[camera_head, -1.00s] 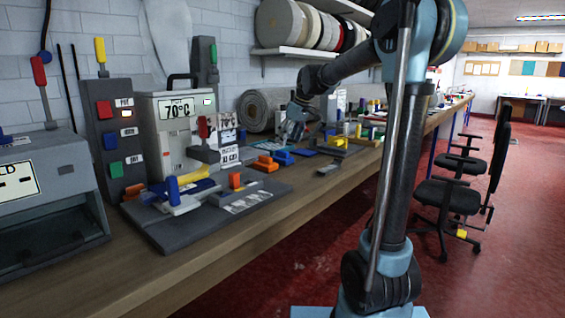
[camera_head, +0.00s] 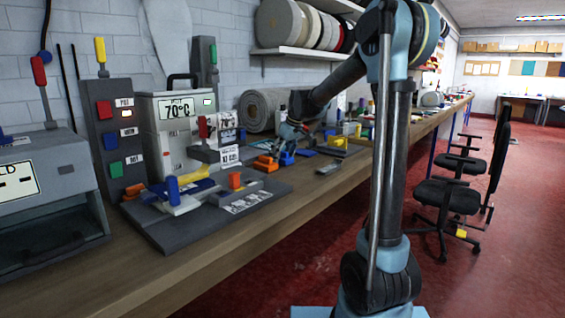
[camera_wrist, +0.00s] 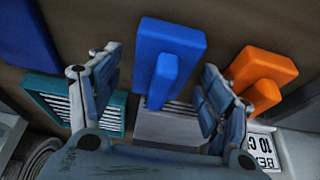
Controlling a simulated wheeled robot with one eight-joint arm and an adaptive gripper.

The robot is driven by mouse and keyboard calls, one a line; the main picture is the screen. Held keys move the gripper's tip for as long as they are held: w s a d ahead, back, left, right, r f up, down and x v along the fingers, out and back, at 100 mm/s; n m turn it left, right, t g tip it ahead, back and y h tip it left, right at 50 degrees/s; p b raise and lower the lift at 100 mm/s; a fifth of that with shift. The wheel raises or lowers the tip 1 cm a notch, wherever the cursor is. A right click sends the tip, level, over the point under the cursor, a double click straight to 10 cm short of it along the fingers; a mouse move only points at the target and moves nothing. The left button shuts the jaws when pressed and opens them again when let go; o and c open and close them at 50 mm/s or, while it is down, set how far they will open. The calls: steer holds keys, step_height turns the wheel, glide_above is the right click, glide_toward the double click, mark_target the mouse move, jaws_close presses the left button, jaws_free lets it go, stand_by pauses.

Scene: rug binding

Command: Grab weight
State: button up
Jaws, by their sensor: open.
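A blue block with a raised handle (camera_wrist: 172,55) lies on the bench in the wrist view, between my spread fingers. It also shows in the head view (camera_head: 286,158), partly hidden by my gripper. An orange block with a similar handle (camera_wrist: 262,72) lies to its right in the wrist view, outside my right finger; in the head view it is the orange piece (camera_head: 265,163) left of the blue one. My gripper (camera_wrist: 160,65) is open and empty. It points down over the blue block in the head view (camera_head: 279,150). I cannot tell how high the fingers are above it.
A teal ribbed piece (camera_wrist: 75,103) lies by my left finger. A printed label (camera_wrist: 264,140) is at lower right. The 70°C machine (camera_head: 175,125) stands left of my gripper. A rolled grey rug (camera_head: 262,110) is behind. The bench front edge (camera_head: 300,195) is clear.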

jaws_close()
steer(key=shift+r, duration=0.15)
